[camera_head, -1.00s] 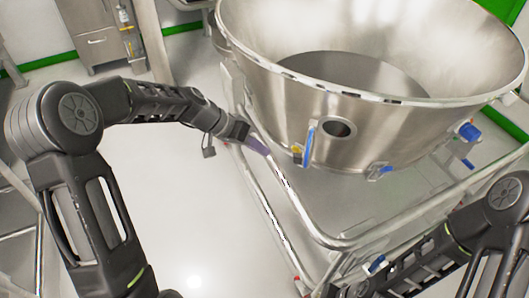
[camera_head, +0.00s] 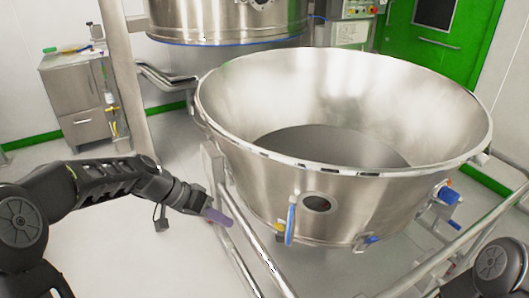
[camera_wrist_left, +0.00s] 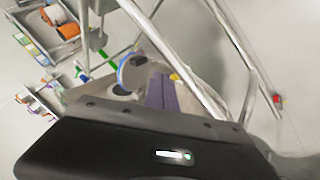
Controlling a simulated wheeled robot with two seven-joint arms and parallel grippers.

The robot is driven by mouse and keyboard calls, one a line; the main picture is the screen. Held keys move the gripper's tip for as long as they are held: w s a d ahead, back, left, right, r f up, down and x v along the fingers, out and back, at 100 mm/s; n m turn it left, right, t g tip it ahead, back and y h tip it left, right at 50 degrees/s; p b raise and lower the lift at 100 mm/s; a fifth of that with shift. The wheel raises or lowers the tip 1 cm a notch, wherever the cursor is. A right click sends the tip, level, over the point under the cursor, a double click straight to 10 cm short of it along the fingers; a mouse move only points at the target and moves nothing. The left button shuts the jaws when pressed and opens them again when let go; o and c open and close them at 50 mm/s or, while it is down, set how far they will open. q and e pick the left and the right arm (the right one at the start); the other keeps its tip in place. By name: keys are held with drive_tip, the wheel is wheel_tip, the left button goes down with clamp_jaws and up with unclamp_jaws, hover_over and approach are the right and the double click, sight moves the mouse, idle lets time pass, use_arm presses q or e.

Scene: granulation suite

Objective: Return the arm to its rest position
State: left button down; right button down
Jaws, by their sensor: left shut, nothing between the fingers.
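My left arm (camera_head: 110,182) comes in from the left, bent at the elbow and reaching toward the large steel bowl. My left gripper (camera_head: 217,217) has purple fingers that are shut and empty. It is close to the tubular rail of the bowl's trolley, left of the bowl; I cannot tell whether it touches. The purple fingers also show together in the left wrist view (camera_wrist_left: 162,92). A dark part of my right arm (camera_head: 497,266) shows at the lower right; its gripper is out of view.
The wide steel bowl (camera_head: 250,165) stands on a trolley with a rail (camera_head: 245,245). A blue handle (camera_head: 291,220) sticks out on its front. A steel vessel (camera_head: 220,22) stands behind. A steel cabinet (camera_head: 75,95) is at the back left. Floor left of the trolley is clear.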

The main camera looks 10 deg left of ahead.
use_arm(q)
drive_tip(key=w+a+f+n+t+y, duration=0.25)
drive_tip(key=f+n, duration=0.25)
drive_tip(key=f, duration=0.3)
drive_tip(key=s+d+f+n+g+y+p, duration=0.1)
drive_tip(key=s+d+f, duration=0.15)
drive_tip(key=f, duration=0.25)
drive_tip(key=s+d+f+n+g+y+p, duration=0.1)
drive_tip(key=s+d+f+p, duration=0.1)
drive_tip(key=s+f, duration=0.3)
drive_tip(key=s+d+f+g+p, duration=0.1)
drive_tip(key=s+d+f, duration=0.1)
drive_tip(key=s+d, duration=0.2)
drive_tip(key=s+d+f+m+g+p, duration=0.1)
drive_tip(key=s+d+f, duration=0.2)
drive_tip(key=s, duration=0.6)
drive_tip(key=s+d+f+g+h+p, duration=0.1)
drive_tip(key=s+d+f, duration=0.2)
drive_tip(key=s+d, duration=0.4)
drive_tip(key=shift+m+p, duration=0.3)
drive_tip(key=shift+m, duration=0.1)
drive_tip(key=shift+s, duration=0.1)
